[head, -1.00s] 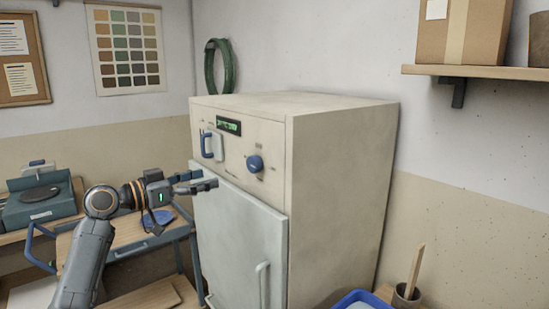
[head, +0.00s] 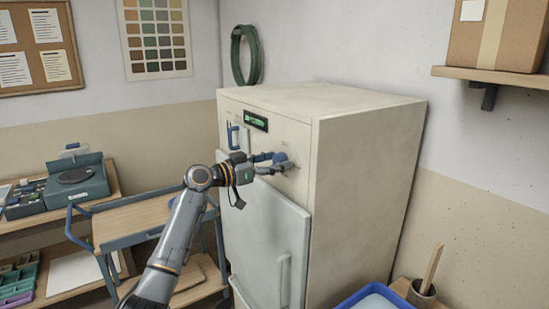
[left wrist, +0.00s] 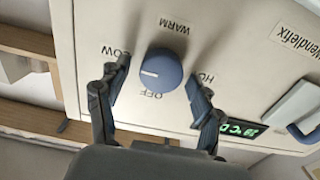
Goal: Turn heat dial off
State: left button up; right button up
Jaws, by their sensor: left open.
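The blue heat dial (head: 281,158) is on the upper front panel of the cream cabinet (head: 365,170). In the left wrist view the dial (left wrist: 161,69) is round, with a white mark pointing left, roughly between the LOW (left wrist: 116,50) and OFF (left wrist: 151,95) labels. WARM (left wrist: 174,23) is above it and a partly covered HOT label is at its right. My left gripper (head: 271,163) is at the dial, open, with one finger on each side. The wrist view shows gaps between the fingers (left wrist: 158,71) and the dial. My right gripper is not in view.
A green display (head: 255,120) and a blue-handled latch (head: 234,137) are left of the dial. The cabinet door (head: 262,235) with its upright handle is below. A wooden-topped trolley (head: 140,215) stands left of the cabinet. A blue tub (head: 372,296) is at the bottom right.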

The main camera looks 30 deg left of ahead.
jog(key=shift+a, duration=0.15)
pick_arm(q)
jog(key=c, duration=1.1)
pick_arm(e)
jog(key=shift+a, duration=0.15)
